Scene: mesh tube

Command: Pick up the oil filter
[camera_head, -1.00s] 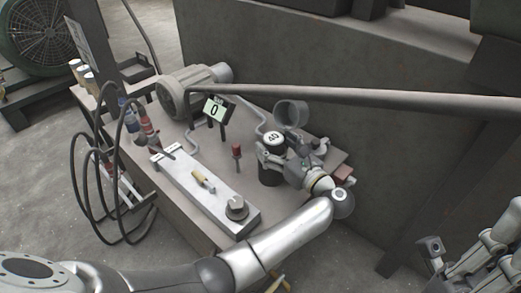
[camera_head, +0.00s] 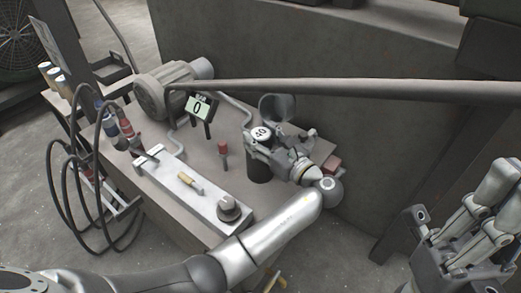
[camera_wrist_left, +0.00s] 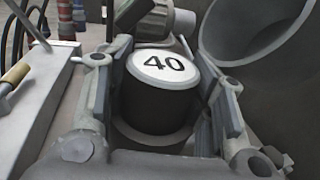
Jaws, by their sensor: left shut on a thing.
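The oil filter (camera_head: 261,134) is a dark cylinder with a white top marked "40", upright over the right part of the workbench (camera_head: 205,155). My left gripper (camera_head: 266,147) is shut on its upper part. In the left wrist view, the filter (camera_wrist_left: 160,105) stands between the two fingers of my left gripper (camera_wrist_left: 165,78), one on each side. A dark round rim shows around its lower part there; I cannot tell whether its base is clear of what lies beneath. My right gripper (camera_head: 462,215) is at the right edge, away from the bench, and looks open and empty.
A grey round cup-like part (camera_head: 277,107) is just behind the filter. A long pipe (camera_head: 350,91) crosses behind.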

